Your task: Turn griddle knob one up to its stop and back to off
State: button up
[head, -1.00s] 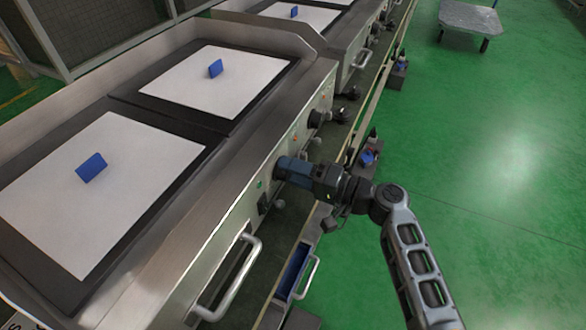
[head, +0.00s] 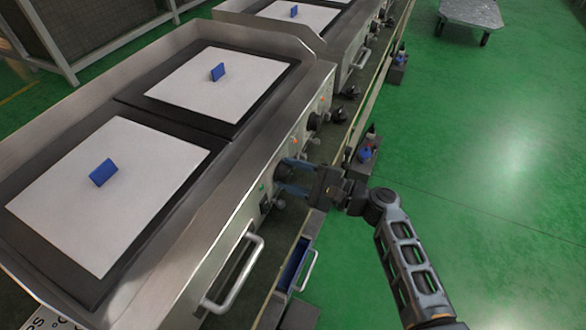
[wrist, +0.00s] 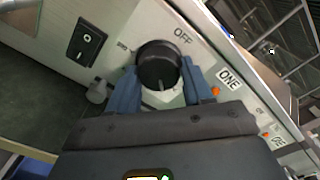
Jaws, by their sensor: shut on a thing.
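Griddle knob one is a round black knob (wrist: 160,66) on the steel front panel, beside the "ONE" label (wrist: 229,79). "OFF" is printed above it in the wrist view, and a pale mark shows on the knob's lower part. My gripper (wrist: 158,82) has its blue fingers on either side of the knob and is shut on it. In the head view my gripper (head: 285,177) reaches the panel from the right, and the knob is mostly hidden by the fingers.
A black rocker switch (wrist: 86,41) and an orange lamp (wrist: 215,91) sit near the knob. A drawer handle (head: 236,277) sticks out below. Blue blocks (head: 103,172) stand on the white griddle plates (head: 60,212).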

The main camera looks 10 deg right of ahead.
jog(key=m+p, duration=0.2)
jog(key=m, duration=0.2)
jog(key=shift+s+f+m+p, duration=0.1)
jog(key=shift+m+p, duration=0.8)
jog(key=shift+m, duration=0.7)
jog(key=shift+f, duration=0.1)
jog(key=o, duration=1)
jog(key=v, duration=0.7)
jog(key=shift+s+d, duration=0.25)
